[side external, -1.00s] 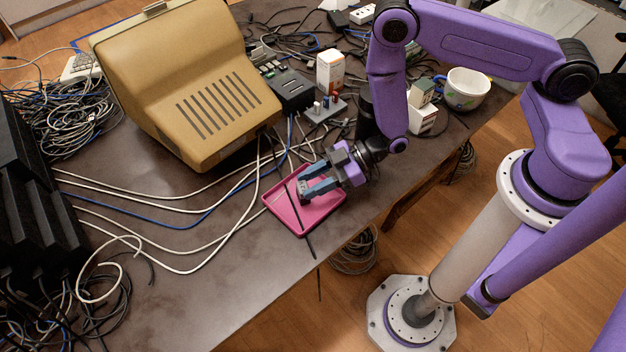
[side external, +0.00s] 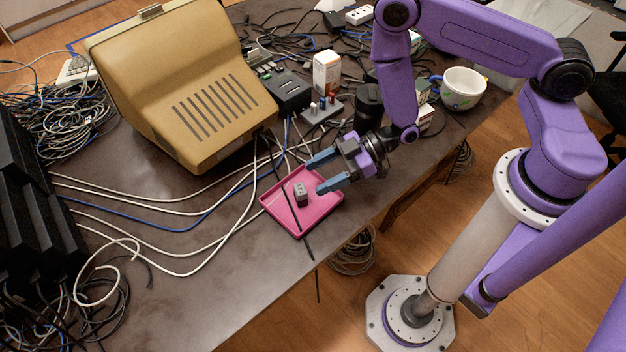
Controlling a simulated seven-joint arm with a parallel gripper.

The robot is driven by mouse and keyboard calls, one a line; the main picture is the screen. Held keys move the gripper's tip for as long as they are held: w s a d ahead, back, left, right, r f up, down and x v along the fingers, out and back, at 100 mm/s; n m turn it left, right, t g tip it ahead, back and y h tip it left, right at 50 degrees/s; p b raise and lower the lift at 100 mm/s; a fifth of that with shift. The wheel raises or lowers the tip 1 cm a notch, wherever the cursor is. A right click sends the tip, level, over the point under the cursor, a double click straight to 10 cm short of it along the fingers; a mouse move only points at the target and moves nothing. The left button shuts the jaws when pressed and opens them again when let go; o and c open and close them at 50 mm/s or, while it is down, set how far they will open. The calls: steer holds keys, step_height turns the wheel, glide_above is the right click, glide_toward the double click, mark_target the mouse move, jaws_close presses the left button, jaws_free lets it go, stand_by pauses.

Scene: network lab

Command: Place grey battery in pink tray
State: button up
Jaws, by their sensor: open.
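The pink tray (side external: 284,219) lies on the table near its front edge. The small grey battery (side external: 301,194) stands inside the tray, near its middle. My gripper (side external: 320,174) is open, with its two blue-grey fingers spread apart. It is above the tray's right rear side, to the right of the battery and apart from it. Nothing is between the fingers.
A beige monitor (side external: 195,90) stands at the back left. A small stand with batteries (side external: 322,110), a white box (side external: 327,72) and a white mug (side external: 463,88) are behind. A thin black cable (side external: 291,208) crosses the tray. Loose cables lie left of it.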

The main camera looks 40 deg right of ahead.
step_height(320, 180, up, 6)
stand_by(0.4)
steer(key=shift+a, duration=0.1)
steer(key=s+d+r+g+h, duration=0.5)
steer(key=s+d+r+h, duration=0.7)
steer(key=s+r, duration=0.5)
steer(key=shift+s+d+r+m, duration=0.2)
steer(key=shift+s+d+m, duration=0.2)
steer(key=shift+d, duration=0.65)
